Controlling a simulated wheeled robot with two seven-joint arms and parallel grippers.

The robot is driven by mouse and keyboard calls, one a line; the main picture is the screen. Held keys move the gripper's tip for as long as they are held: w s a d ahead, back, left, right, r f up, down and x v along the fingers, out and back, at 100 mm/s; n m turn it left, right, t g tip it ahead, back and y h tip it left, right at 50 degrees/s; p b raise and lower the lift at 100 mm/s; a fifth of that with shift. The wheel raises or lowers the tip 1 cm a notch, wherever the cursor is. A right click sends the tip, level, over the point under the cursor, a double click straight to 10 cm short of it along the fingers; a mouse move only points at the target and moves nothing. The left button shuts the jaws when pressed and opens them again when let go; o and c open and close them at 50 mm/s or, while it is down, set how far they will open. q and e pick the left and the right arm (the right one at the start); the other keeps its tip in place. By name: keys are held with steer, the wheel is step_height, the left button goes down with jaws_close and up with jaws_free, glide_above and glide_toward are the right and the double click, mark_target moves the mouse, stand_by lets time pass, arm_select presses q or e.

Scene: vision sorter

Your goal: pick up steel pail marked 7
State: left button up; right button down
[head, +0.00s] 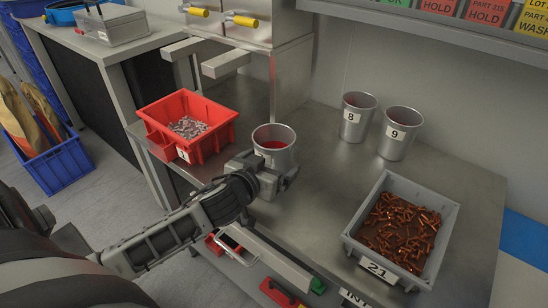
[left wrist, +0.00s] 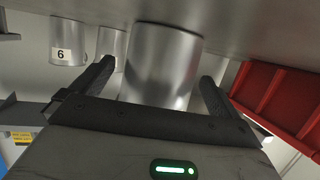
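A steel pail (head: 287,154) with something red inside stands on the steel worktop beside the red bin. My left gripper (head: 268,173) is low at its near side and hides most of its front, so I cannot read its number. In the left wrist view, which looks upside down, the pail (left wrist: 160,70) is between the two spread fingers of my left gripper (left wrist: 156,78). The gripper is open, with a gap visible at the left finger. Pails marked 8 (head: 355,121) and 9 (head: 397,138) stand farther back. My right gripper is not in view.
The red bin (head: 213,143) of metal parts stands left of the pail. A grey bin (head: 348,243) marked 21, holding copper-coloured parts, is at the right front. The worktop (head: 325,185) between is clear.

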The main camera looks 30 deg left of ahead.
arm_select(q)
steer(key=c, duration=1)
steer(key=shift+r, duration=0.1)
steer(key=c, duration=0.3)
steer(key=shift+r, duration=0.1)
